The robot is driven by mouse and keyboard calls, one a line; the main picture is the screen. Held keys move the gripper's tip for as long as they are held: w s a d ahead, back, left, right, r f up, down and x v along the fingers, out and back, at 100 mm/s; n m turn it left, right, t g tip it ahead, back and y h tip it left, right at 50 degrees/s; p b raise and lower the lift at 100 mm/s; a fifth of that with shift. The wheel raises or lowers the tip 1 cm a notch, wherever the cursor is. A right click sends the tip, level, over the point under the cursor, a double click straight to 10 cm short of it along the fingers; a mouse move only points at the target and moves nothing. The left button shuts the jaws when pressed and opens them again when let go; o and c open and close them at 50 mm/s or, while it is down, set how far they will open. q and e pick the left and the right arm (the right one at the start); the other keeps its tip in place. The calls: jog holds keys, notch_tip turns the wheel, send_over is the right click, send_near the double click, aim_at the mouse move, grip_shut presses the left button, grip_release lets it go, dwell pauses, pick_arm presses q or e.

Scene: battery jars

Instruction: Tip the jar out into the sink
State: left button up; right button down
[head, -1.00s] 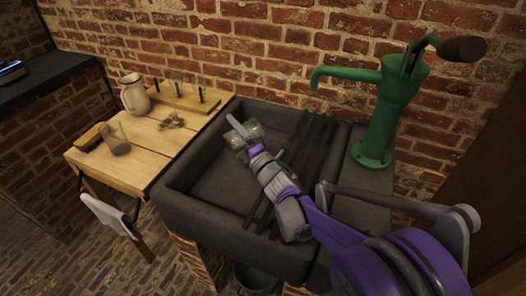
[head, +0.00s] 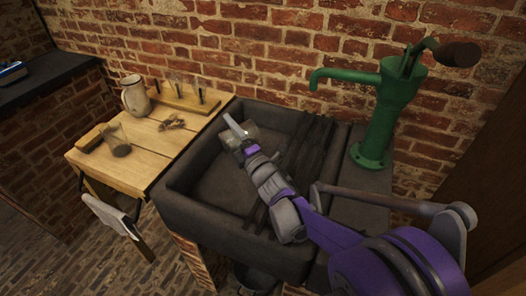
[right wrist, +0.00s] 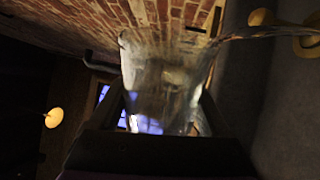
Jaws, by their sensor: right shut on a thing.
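My right gripper (head: 243,142) is shut on a clear glass jar (head: 237,135) and holds it above the dark stone sink (head: 181,204). The jar is tipped well over from upright, near the sink's back left part. In the right wrist view the jar (right wrist: 160,85) fills the middle between my fingers, its glass see-through with blue glints. A thin brownish streak runs right from its mouth there; I cannot tell for sure whether it is pouring liquid. The jar's contents are not clear in the head view. My left gripper is not in view.
A green hand pump (head: 385,110) stands right of the sink, its spout pointing over the basin. Dark bars (head: 305,150) lie across the sink's right part.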

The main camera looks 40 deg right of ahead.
jog(key=shift+r+m, duration=0.15)
jog(key=shift+m, duration=0.15)
jog(key=shift+d+f+m+h, duration=0.15)
jog(key=shift+m, duration=0.4)
jog(key=shift+d+f+m+h, duration=0.15)
jog(key=shift+m, duration=0.4)
